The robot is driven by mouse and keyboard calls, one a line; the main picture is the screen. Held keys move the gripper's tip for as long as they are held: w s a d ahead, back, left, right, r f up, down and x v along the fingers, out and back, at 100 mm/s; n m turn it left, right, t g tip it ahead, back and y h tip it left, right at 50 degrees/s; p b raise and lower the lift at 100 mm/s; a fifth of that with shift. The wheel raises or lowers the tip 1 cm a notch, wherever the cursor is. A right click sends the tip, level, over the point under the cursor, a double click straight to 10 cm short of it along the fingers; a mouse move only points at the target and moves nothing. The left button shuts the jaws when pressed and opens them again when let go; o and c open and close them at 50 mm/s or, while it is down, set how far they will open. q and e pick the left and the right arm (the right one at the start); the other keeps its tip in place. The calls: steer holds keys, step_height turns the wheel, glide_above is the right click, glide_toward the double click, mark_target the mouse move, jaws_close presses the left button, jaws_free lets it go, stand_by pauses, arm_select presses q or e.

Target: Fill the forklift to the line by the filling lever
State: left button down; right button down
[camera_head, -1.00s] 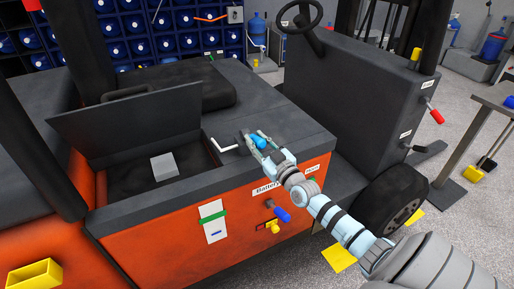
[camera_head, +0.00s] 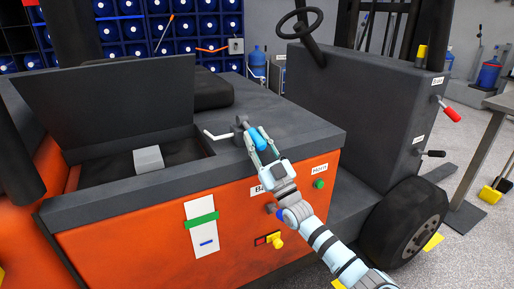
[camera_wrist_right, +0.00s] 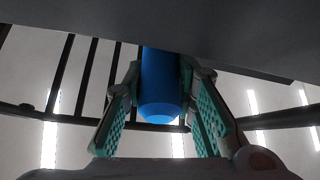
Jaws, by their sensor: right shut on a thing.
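The forklift (camera_head: 120,240) is orange with a dark top and an open battery lid. My right gripper (camera_head: 257,139) is shut on a blue handle (camera_head: 261,138) on a small dark fitting at the top's right front edge. In the right wrist view the blue handle (camera_wrist_right: 161,85) sits between the two teal-padded fingers (camera_wrist_right: 163,115). A white gauge strip (camera_head: 200,237) on the orange front has a green band (camera_head: 201,219) and a short blue mark (camera_head: 208,243) below it. I cannot read a label for the handle. My left gripper is not in view.
A grey crank (camera_head: 217,136) stands beside the fitting. Below are a yellow knob (camera_head: 277,240) and a green button (camera_head: 319,184). The lid (camera_head: 110,100) stands open over a grey block (camera_head: 148,159). A red-handled lever (camera_head: 450,115) is on the right console (camera_head: 365,110).

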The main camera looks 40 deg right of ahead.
steer(key=c, duration=1.3)
jaws_free()
steer(key=v, duration=0.7)
steer(key=shift+s+f, duration=0.15)
steer(key=shift+f, duration=0.05)
stand_by(5.4)
